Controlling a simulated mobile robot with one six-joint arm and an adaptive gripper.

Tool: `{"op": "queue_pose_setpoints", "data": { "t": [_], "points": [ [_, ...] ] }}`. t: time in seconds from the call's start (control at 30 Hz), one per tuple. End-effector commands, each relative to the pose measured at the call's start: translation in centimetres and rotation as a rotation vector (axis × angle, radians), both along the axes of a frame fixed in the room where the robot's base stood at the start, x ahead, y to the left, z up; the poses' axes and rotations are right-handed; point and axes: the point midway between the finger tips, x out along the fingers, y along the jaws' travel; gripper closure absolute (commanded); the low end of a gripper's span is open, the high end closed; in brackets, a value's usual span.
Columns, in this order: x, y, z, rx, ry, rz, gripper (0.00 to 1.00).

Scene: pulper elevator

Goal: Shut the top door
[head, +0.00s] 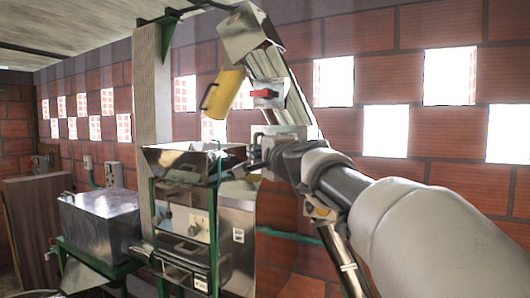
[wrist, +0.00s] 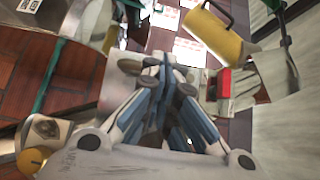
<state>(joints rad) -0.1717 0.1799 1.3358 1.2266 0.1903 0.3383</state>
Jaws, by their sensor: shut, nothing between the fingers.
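What looks like the top door is a yellow curved panel (head: 226,94) with a dark handle (head: 208,97), high on the slanted metal elevator (head: 284,85) in the head view. It stands out to the left of the elevator, tilted. The wrist view shows the yellow panel (wrist: 213,38) and its handle (wrist: 218,12) at the upper right. My gripper (head: 256,156) is below the panel, close to the elevator and apart from the panel. In the wrist view my gripper (wrist: 160,68) has its fingers together and empty.
A metal hopper (head: 195,160) on a green frame (head: 214,215) stands left of my gripper. A brick wall (head: 380,120) with bright openings is behind.

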Motion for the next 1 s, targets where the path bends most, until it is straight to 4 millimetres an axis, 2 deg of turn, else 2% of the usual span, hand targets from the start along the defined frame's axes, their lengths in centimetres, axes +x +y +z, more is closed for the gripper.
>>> {"op": "queue_pose_setpoints", "data": {
  "t": [0.03, 0.23, 1.0],
  "points": [
    [0.2, 0.7, 0.0, -0.002, 0.002, 0.015, 1.00],
    [1.0, 1.0, 0.1, -0.002, 0.000, 0.019, 1.00],
    [1.1, 0.9, 0.2, 0.000, -0.002, 0.019, 1.00]
  ]
}}
